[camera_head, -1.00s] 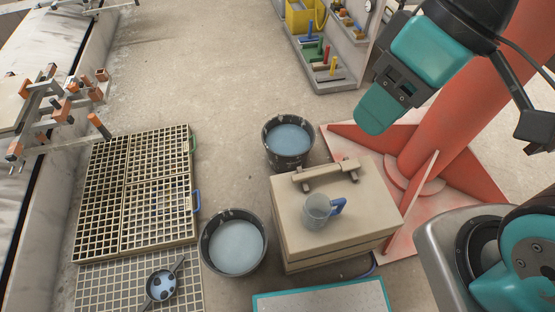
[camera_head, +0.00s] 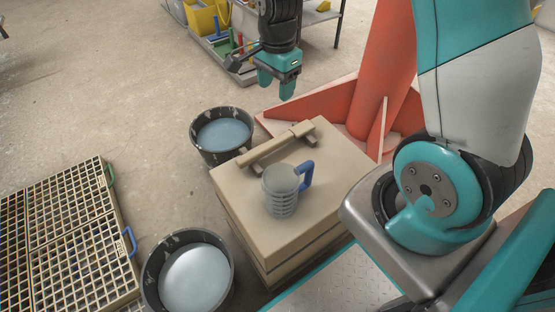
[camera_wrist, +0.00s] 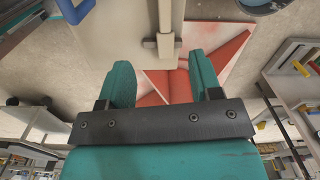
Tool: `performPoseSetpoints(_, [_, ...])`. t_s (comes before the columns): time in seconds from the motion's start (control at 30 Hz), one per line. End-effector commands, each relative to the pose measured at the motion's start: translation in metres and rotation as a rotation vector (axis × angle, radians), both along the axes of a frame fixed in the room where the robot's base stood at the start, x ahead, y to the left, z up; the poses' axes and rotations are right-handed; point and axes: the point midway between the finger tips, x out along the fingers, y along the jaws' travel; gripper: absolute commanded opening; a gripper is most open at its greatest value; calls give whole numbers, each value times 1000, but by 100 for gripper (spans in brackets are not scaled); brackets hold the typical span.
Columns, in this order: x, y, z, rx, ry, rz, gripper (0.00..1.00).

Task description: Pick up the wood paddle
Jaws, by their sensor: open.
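A pale wooden bar (camera_head: 275,144), which looks like the wood paddle, lies across small supports on top of a beige box (camera_head: 330,165). Its left part looks broader than its right part. In the wrist view my gripper (camera_wrist: 160,68) is open and empty. The bar (camera_wrist: 165,22) runs up the picture between the two fingers, with one support block near its lower end. The height gap between fingers and bar is hard to tell.
A clear measuring jug (camera_head: 281,190) with a blue handle stands on the box near the bar. Dark buckets of pale blue liquid stand behind (camera_head: 222,134) and left (camera_head: 190,277). A red post (camera_head: 370,80) rises behind. Grid racks (camera_head: 70,240) lie at left.

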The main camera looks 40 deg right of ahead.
Motion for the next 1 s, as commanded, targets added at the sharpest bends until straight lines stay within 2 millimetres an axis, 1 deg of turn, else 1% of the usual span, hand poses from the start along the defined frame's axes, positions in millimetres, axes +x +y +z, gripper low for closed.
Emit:
performPoseSetpoints(0.03, [3,-7,-20,-10,8,-53,58])
performPoseSetpoints(0.13, [6,-15,-33,-22,12,-117,58])
performPoseSetpoints(0.27, [6,-17,-54,-25,17,-136,58])
performPoseSetpoints(0.5, [5,-16,-109,-24,17,-133,58])
performPoseSetpoints(0.6, [6,-16,-129,-24,16,-132,58])
performPoseSetpoints(0.73, [6,-16,-146,-24,15,-132,58])
performPoseSetpoints(0.93, [7,-16,-155,-24,13,-131,58])
performPoseSetpoints(1.0, [8,-15,-162,-24,13,-131,58])
